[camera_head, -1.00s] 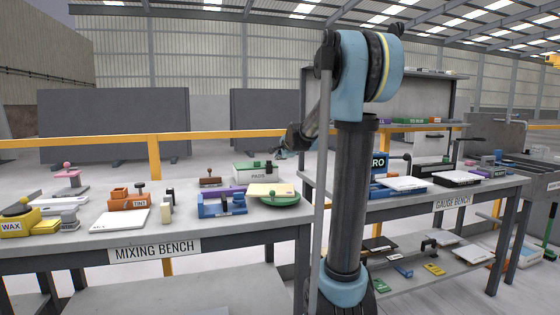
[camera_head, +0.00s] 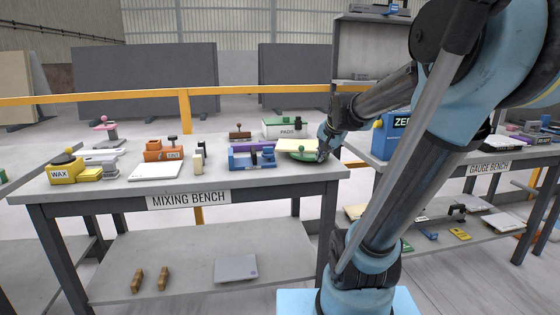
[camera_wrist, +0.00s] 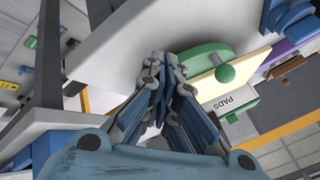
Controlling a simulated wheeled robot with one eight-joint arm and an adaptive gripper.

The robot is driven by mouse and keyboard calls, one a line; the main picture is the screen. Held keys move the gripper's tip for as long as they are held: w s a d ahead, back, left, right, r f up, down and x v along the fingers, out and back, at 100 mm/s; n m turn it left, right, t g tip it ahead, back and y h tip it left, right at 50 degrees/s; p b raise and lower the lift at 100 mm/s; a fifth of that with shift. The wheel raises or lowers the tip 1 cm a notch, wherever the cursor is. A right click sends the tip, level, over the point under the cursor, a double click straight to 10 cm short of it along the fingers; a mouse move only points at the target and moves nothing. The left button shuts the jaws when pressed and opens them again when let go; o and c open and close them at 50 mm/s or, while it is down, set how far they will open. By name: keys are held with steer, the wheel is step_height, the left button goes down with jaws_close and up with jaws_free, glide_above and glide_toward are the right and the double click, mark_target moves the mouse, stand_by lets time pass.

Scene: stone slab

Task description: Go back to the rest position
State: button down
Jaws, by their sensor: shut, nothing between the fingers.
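My gripper (camera_wrist: 162,75) is shut and empty in the wrist view, its fingertips together over the grey bench top beside a green round dish (camera_wrist: 202,56). In the head view my gripper (camera_head: 323,152) is small and partly hidden by my own wrist, at the right end of the mixing bench (camera_head: 240,190). The green dish (camera_head: 304,158) there carries a cream slab (camera_head: 292,145). I cannot tell whether the fingertips touch the dish.
A PADS box (camera_head: 287,130) stands behind the dish, and a blue fixture (camera_head: 240,162) to its left. The gauge bench (camera_head: 518,156) stands right, with a floor gap between the benches. A yellow rail (camera_head: 90,98) runs behind.

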steer(key=s+d+f+n+g, duration=0.1)
steer(key=s+f+n, duration=0.1)
steer(key=s+f, duration=0.3)
steer(key=s+d+f+n+g+h, duration=0.1)
steer(key=s+f, duration=0.4)
steer(key=s, duration=0.6)
steer(key=s+d+f+n+g, duration=0.1)
steer(key=s+f+n, duration=0.3)
steer(key=s, duration=0.5)
steer(key=shift+d+f+n+g, duration=0.15)
steer(key=shift+f+n+g, duration=0.25)
steer(key=shift+f+g, duration=0.4)
steer(key=shift+s+r, duration=0.1)
